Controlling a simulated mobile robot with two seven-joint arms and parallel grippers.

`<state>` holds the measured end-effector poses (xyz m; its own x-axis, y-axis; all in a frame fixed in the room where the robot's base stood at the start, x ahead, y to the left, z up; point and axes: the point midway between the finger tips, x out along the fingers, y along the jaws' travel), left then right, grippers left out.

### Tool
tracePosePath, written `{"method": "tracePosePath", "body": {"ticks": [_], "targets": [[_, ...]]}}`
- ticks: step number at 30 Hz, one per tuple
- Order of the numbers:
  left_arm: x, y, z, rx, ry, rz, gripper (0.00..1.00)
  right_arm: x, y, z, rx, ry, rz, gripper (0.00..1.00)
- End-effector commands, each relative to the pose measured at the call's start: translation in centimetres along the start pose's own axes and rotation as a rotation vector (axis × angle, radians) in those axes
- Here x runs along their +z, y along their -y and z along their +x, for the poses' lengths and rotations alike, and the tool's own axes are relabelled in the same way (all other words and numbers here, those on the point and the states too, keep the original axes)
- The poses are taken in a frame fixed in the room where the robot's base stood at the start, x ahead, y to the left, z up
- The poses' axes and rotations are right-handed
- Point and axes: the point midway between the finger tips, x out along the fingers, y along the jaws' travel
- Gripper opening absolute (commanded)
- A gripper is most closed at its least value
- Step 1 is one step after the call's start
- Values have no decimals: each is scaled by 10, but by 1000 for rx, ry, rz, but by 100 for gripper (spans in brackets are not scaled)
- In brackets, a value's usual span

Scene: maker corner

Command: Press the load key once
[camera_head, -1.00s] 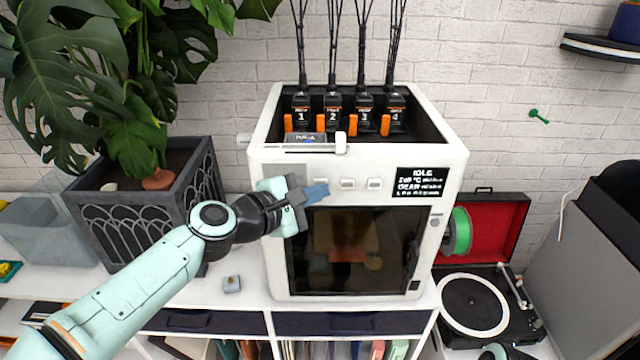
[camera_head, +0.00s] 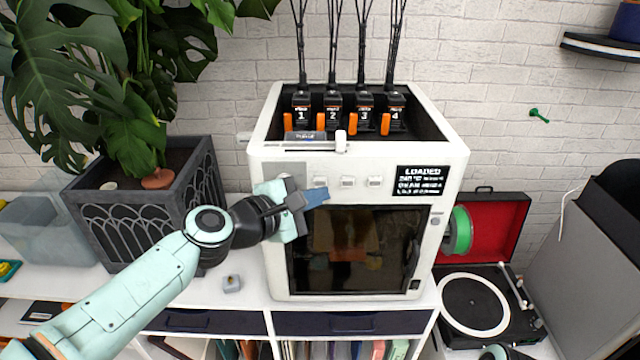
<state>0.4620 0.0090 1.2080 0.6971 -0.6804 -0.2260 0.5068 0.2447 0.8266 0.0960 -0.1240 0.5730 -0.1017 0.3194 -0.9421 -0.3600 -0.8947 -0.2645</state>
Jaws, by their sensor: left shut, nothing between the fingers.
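The white printer (camera_head: 455,165) stands on the white shelf unit, with a row of small pale keys on its front. Three keys show: the left key (camera_head: 320,182), the middle key (camera_head: 348,182) and the right key (camera_head: 375,182). Their labels are too small to read. The black display (camera_head: 421,181) reads "LOADED" on its top line. My left gripper (camera_head: 318,196) is shut and empty, its blue-grey fingertips just below the left key. Whether it touches the printer front I cannot tell.
Several numbered black feeders with orange levers sit in the printer's open top (camera_head: 333,105). A planter (camera_head: 150,225) stands to the left. A record player (camera_head: 475,303) and a grey panel (camera_head: 590,260) are to the right. A small grey block (camera_head: 232,284) lies on the shelf.

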Motion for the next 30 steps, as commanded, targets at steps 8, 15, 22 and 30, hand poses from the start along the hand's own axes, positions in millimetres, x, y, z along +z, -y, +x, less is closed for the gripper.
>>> {"method": "tracePosePath", "body": {"ticks": [8, 15, 22, 30], "targets": [[4, 4, -6, 0, 1, 1, 0, 0, -1, 2, 0, 1, 0, 60], [17, 17, -23, 0, 1, 1, 0, 1, -4, 9, 1, 3, 1, 60], [25, 25, -34, 0, 0, 1, 0, 1, -4, 11, 1, 4, 1, 60], [26, 25, -35, 0, 0, 0, 0, 1, -4, 11, 1, 4, 1, 60]]}}
